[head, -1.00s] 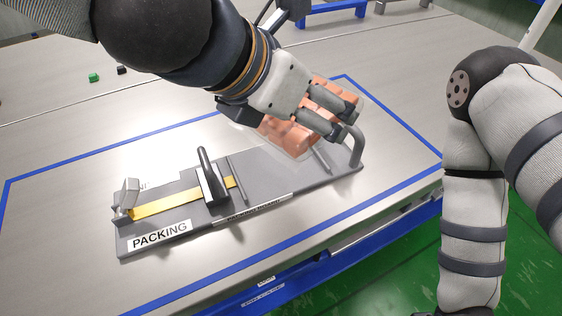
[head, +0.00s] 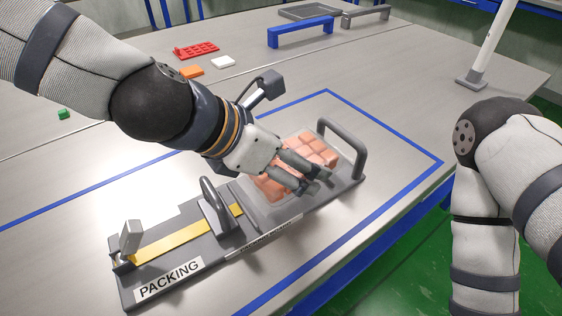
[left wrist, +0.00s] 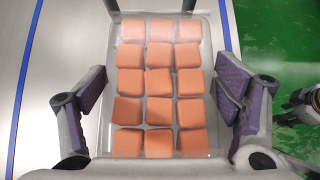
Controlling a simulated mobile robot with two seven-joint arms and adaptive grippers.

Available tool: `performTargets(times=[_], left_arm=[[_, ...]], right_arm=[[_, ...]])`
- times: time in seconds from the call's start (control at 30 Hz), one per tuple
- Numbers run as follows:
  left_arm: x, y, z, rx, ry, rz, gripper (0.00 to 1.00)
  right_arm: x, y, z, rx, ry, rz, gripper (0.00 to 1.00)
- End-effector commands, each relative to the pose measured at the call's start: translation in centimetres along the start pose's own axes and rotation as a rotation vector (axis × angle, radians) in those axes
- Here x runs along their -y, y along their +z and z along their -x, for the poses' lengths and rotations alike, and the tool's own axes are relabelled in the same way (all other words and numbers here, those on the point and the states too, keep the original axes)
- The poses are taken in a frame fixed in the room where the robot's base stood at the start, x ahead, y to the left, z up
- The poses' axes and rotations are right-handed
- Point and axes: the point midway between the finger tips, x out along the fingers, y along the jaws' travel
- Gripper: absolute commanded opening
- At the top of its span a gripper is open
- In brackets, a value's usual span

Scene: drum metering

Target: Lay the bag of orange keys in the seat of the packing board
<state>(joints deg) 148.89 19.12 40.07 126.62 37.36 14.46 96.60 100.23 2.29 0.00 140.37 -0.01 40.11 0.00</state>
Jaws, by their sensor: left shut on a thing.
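The clear bag of orange keys (head: 318,147) is over the right part of the grey packing board (head: 138,279), beside the grey loop handle at its end. My left gripper (head: 312,178) is shut on the bag. In the left wrist view the bag (left wrist: 159,83) lies between the purple-padded fingers of my left gripper (left wrist: 160,100), with its rows of keys flat. The fingers and wrist hide part of the bag and the seat. I cannot tell whether the bag's underside touches the seat. My right arm hangs at the right; its gripper is out of the head view.
The board carries a yellow strap (head: 178,241), an upright black handle (head: 215,206) and a grey clamp block (head: 130,238). Blue tape (head: 390,136) outlines the area. A blue bracket (head: 300,31), a red tray (head: 196,50) and small blocks stand behind.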

Motion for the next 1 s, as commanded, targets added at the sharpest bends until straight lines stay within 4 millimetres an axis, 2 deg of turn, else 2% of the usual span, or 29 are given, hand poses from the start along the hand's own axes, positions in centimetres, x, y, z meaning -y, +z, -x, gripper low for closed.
performTargets(times=[0.03,0.2,0.33,0.73,0.77,0.8,0.83,1.0], left_arm=[[-0.6,-1.0,-1.0,-0.006,-0.007,0.01,0.46],[-2.2,-2.5,-2.1,-0.004,-0.004,0.008,0.46],[-2.1,-4.2,-3.8,-0.005,-0.007,0.005,0.46],[-2.1,-4.3,-4.0,0.002,0.0,0.0,0.46],[-2.1,-4.4,-4.0,0.001,0.0,0.0,0.85],[-2.1,-4.3,-4.0,0.002,0.001,-0.001,0.94],[-2.1,-4.3,-4.0,0.002,0.001,-0.001,1.0],[-2.1,-4.3,-3.9,0.002,0.001,-0.001,1.0]], right_arm=[[0.0,0.5,-0.7,0.024,0.001,0.0,0.37],[-0.1,1.0,-1.4,0.045,0.002,0.0,0.37],[-0.1,1.7,-2.4,0.075,0.003,0.0,0.37],[-0.1,1.7,-2.4,0.075,0.003,0.0,0.37],[-0.1,1.7,-2.4,0.075,0.003,0.0,0.37],[-0.1,1.6,-2.4,0.075,0.003,0.0,0.37],[-0.1,1.6,-2.4,0.075,0.003,0.0,0.37],[-0.1,1.6,-2.4,0.074,0.003,0.0,0.37]])
